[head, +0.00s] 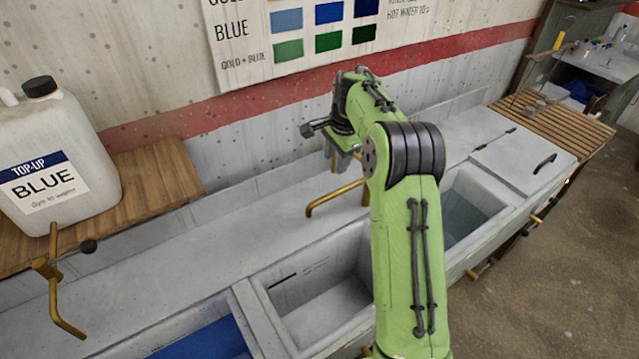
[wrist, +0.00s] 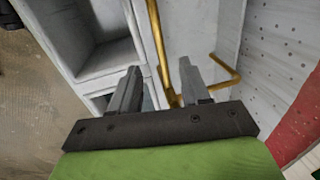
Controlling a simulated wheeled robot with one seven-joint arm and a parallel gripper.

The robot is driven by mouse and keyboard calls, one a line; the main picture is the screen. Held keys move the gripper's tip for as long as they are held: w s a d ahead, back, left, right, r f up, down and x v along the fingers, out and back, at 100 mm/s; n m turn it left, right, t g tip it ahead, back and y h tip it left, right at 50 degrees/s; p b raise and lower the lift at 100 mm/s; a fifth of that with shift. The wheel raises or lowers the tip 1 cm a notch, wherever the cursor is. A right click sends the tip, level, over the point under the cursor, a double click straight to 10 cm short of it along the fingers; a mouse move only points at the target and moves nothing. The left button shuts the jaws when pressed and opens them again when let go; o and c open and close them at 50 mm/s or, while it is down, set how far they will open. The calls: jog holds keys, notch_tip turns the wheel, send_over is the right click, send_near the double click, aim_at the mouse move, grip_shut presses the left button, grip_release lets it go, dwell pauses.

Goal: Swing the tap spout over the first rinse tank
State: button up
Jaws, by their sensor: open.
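A brass tap spout (head: 335,198) rises at the back of the tank row and bends over the ledge behind the middle open tank (head: 325,290). My gripper (head: 340,160) is beside the spout's upright part, partly hidden by my arm. In the wrist view my gripper (wrist: 158,66) is open, with a brass pipe (wrist: 157,35) running between its two fingers; I cannot tell if either touches it. A pale open tank (wrist: 100,40) lies at upper left there. Another open tank (head: 465,210) shows right of my arm. No label shows which is the first rinse tank.
A second brass tap (head: 62,290) with a black knob stands at left, near a blue-filled tank (head: 205,340). A white jug marked BLUE (head: 55,150) stands on a wooden shelf (head: 160,180). A grey lid (head: 530,155) covers the right end. The wall is close behind.

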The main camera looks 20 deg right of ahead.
aim_at(329, 195)
jog(key=f, duration=0.5)
jog(key=w+f+b, duration=0.1)
jog(key=f, duration=0.3)
jog(key=w+f, duration=0.1)
jog(key=f, duration=0.4)
jog(key=shift+w+a+f, duration=0.2)
jog(key=shift+a+f, duration=0.05)
jog(key=shift+f, duration=0.05)
jog(key=shift+s, duration=0.1)
jog(key=shift+c, duration=0.4)
grip_shut()
